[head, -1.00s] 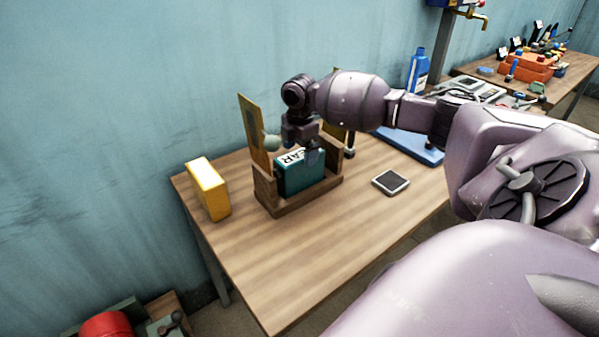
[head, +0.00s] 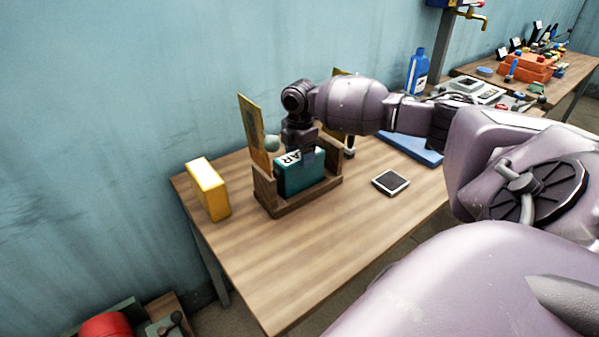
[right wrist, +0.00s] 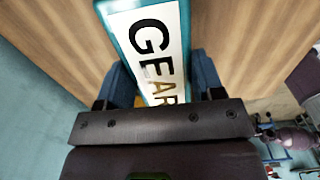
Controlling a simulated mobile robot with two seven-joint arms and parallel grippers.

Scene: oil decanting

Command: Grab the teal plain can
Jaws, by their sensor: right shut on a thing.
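The teal can (head: 304,176) is box-shaped and sits in a wooden holder (head: 283,207) on the table. My right gripper (head: 306,160) comes down on it from above and is shut on it. In the right wrist view the can (right wrist: 111,8) lies between the two fingers of the gripper (right wrist: 160,85), with a white label reading "GEAR". The gripper hides part of the can's top in the head view. My left gripper is not in view.
A yellow box (head: 208,190) stands at the table's left end. A small dark-topped square device (head: 390,182) lies right of the holder. A blue tray (head: 412,149) and a blue bottle (head: 417,73) are farther back. The front of the wooden table (head: 290,260) is clear.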

